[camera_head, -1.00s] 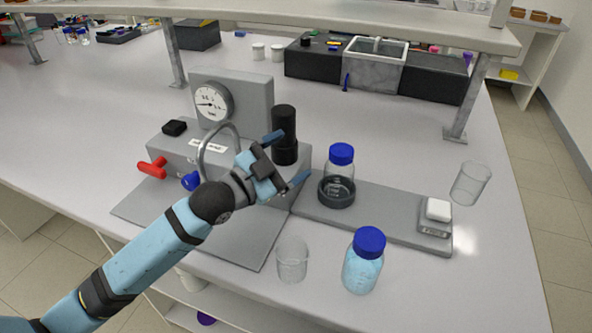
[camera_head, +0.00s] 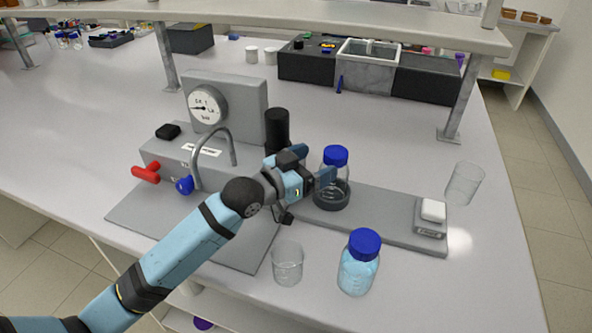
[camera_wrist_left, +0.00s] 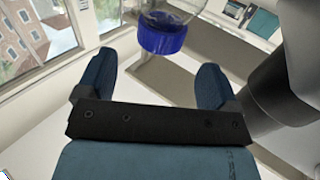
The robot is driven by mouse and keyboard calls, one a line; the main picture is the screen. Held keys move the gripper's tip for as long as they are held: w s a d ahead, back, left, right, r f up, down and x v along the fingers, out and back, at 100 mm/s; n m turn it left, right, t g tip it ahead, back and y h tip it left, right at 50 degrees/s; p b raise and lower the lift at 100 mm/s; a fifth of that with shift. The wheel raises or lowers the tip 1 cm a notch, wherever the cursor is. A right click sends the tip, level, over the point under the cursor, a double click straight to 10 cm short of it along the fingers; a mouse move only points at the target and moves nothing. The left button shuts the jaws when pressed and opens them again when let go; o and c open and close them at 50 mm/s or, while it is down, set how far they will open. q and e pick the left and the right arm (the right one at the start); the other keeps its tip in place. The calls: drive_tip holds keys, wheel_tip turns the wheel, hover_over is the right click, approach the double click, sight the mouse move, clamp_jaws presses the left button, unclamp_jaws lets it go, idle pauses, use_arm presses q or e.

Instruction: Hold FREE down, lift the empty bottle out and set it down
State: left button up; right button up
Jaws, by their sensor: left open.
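The empty clear bottle (camera_head: 333,180) with a blue cap stands upright in a dark ring (camera_head: 331,201) on the grey plate. It also shows at the top of the left wrist view, its blue cap (camera_wrist_left: 163,38) ahead of the gap between the fingers. My left gripper (camera_head: 314,164) is open and just left of the bottle, with nothing between its fingers. One finger overlaps the bottle's left side in the head view; I cannot tell if they touch. A white button (camera_head: 433,210) sits on a small labelled block at the plate's right end. My right gripper is not in view.
A black cylinder (camera_head: 277,130) rises from the grey rig (camera_head: 185,157) behind my gripper, beside a curved metal tube. A blue-filled bottle (camera_head: 358,270) and glass beaker (camera_head: 287,265) stand in front. Another beaker (camera_head: 464,184) stands at right. Bench between the filled bottle and plate is clear.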

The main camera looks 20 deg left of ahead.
sight(327, 157)
use_arm(q)
drive_tip(key=x, duration=0.6)
drive_tip(key=shift+w+d, duration=0.1)
drive_tip(key=shift+w, duration=0.05)
drive_tip(key=c, duration=1)
drive_tip(key=shift+c, duration=0.6)
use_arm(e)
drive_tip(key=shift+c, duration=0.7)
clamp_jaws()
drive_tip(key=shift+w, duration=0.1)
